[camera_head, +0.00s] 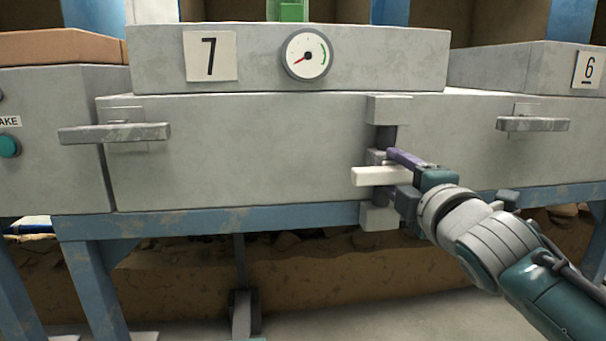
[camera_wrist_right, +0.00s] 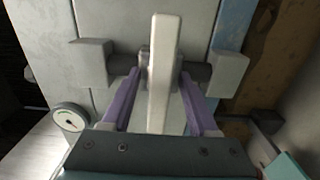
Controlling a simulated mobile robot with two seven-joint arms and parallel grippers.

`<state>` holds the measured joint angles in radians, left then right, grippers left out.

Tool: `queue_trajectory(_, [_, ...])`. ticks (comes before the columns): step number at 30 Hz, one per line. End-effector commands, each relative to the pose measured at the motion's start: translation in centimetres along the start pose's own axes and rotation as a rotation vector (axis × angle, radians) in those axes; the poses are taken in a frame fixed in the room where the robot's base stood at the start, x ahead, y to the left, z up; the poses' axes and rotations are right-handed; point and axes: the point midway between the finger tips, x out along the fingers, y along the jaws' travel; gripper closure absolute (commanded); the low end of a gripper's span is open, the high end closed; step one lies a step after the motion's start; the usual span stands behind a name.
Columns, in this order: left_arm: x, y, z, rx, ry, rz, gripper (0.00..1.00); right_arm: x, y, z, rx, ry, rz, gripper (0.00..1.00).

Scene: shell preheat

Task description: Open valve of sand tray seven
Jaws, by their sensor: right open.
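Sand tray seven (camera_head: 240,150) is a grey box with a "7" plate (camera_head: 210,56) above its front. A white lever (camera_head: 372,176) sits on a dark pivot rod between two grey brackets at the tray's right end and points roughly level to the left. My right gripper (camera_head: 402,180) is at the lever. In the right wrist view, the open purple fingers (camera_wrist_right: 162,104) stand on either side of the white lever (camera_wrist_right: 164,65), with a gap visible at each side. My left gripper is not in view.
A round gauge (camera_head: 307,55) is beside the number plate. Grey handles stick out at the left (camera_head: 115,133) and right (camera_head: 533,124). A "6" plate (camera_head: 588,69) marks the unit at right. A blue frame rail (camera_head: 230,220) runs below the tray.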

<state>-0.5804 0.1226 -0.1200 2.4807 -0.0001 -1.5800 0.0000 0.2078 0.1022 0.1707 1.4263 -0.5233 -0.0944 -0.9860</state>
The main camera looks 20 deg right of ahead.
Motion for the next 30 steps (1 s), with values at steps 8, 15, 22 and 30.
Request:
queue_trajectory(8, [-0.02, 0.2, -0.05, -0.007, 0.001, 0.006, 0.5, -0.03, 0.02, 0.0, 0.0, 0.0, 0.001, 0.62])
queue_trajectory(15, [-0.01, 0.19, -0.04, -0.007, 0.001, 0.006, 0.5, -0.04, 0.03, 0.0, 0.0, 0.0, 0.001, 0.9])
queue_trajectory(22, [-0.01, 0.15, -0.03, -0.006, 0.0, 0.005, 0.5, -0.04, 0.04, 0.0, 0.0, 0.0, 0.001, 1.0])
queue_trajectory(30, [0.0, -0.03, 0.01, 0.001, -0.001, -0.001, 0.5, -0.04, 0.05, -0.01, 0.0, 0.0, 0.002, 1.0])
